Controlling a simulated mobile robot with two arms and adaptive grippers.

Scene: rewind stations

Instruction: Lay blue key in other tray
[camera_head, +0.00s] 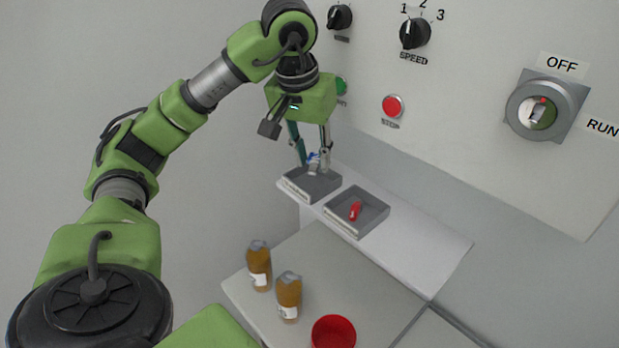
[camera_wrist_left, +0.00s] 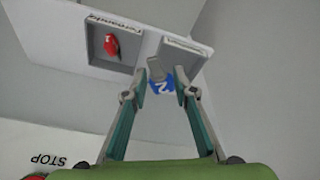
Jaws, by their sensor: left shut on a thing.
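My left gripper (camera_head: 311,160) is shut on the blue key and points down at the left tray (camera_head: 325,187). The blue key (camera_wrist_left: 162,88) has a blue tag marked 2 and a grey part sticking out between the fingertips. In the head view its blue (camera_head: 313,156) shows small at the tray's far side. I cannot tell whether it touches the tray. The red key (camera_head: 355,211) lies in the right tray (camera_head: 374,221). In the wrist view the red key (camera_wrist_left: 111,44) is in the left-hand tray, and the other tray (camera_wrist_left: 185,52) looks empty. My right gripper is out of view.
Both grey trays stand on a white shelf (camera_head: 430,255) under a panel with knobs, buttons and a key switch (camera_head: 540,112) holding a red-tagged key. Two brown bottles (camera_head: 288,296) and a red bowl (camera_head: 333,333) stand on the lower surface.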

